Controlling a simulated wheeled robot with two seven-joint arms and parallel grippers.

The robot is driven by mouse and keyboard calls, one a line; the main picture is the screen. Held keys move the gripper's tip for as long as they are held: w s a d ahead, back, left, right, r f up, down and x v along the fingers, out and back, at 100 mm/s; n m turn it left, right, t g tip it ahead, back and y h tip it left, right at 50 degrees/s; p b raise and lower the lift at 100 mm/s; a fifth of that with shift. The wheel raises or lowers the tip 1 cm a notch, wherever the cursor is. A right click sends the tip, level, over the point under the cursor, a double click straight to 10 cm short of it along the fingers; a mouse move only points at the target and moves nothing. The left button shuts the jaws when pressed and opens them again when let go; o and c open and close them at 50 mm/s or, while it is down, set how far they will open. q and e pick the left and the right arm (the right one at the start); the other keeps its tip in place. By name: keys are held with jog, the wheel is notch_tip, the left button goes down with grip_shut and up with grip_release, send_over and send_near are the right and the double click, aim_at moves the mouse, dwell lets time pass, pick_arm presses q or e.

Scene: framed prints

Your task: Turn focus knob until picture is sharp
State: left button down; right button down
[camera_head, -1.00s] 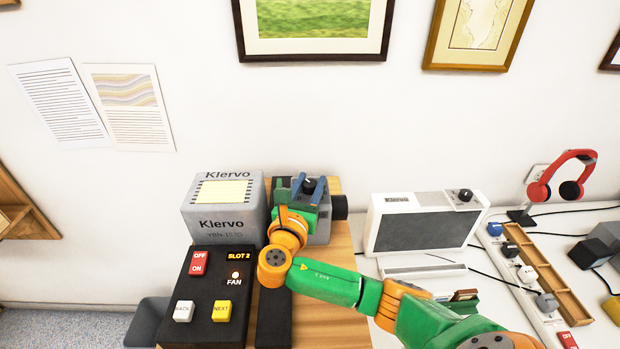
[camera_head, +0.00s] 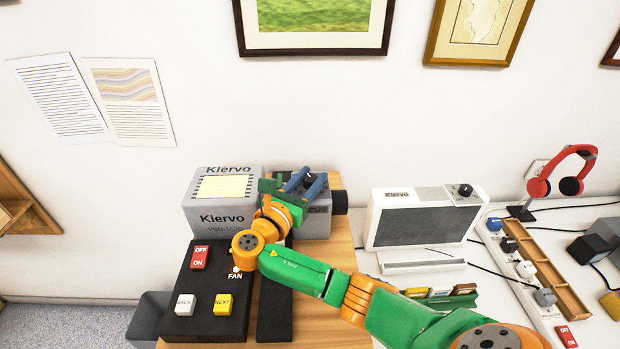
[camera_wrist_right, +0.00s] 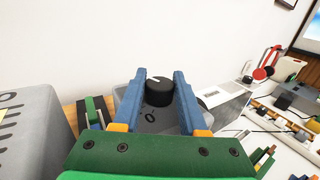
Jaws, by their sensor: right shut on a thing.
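The black focus knob (camera_wrist_right: 158,92) has a white pointer line on top. It stands on the grey projector (camera_head: 318,226), which has a dark lens (camera_head: 339,203) on its right side and a partly covered label ending in "CUS". My right gripper (camera_head: 306,182) is shut on the knob, with one blue finger on each side, as the right wrist view also shows. My left gripper is in neither view. I cannot tell which picture is the projected one. A bluish picture (camera_wrist_right: 313,28) is cut off at the right wrist view's upper right corner.
A grey Klervo box (camera_head: 222,216) stands left of the projector. A black control panel (camera_head: 210,327) with coloured buttons is in front of it, partly behind my arm. A white Klervo unit (camera_head: 378,222), red headphones (camera_head: 541,187) and a power strip (camera_head: 497,250) are to the right.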

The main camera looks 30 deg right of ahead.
aim_at(307, 182)
jog(key=c, duration=0.7)
grip_release()
jog(key=shift+r, duration=0.2)
jog(key=shift+o, duration=1.3)
jog(key=shift+d+f, duration=0.1)
jog(key=shift+f, duration=0.05)
jog(key=b+v, duration=0.1)
jog(key=v, duration=0.6)
jog(key=shift+b, duration=0.4)
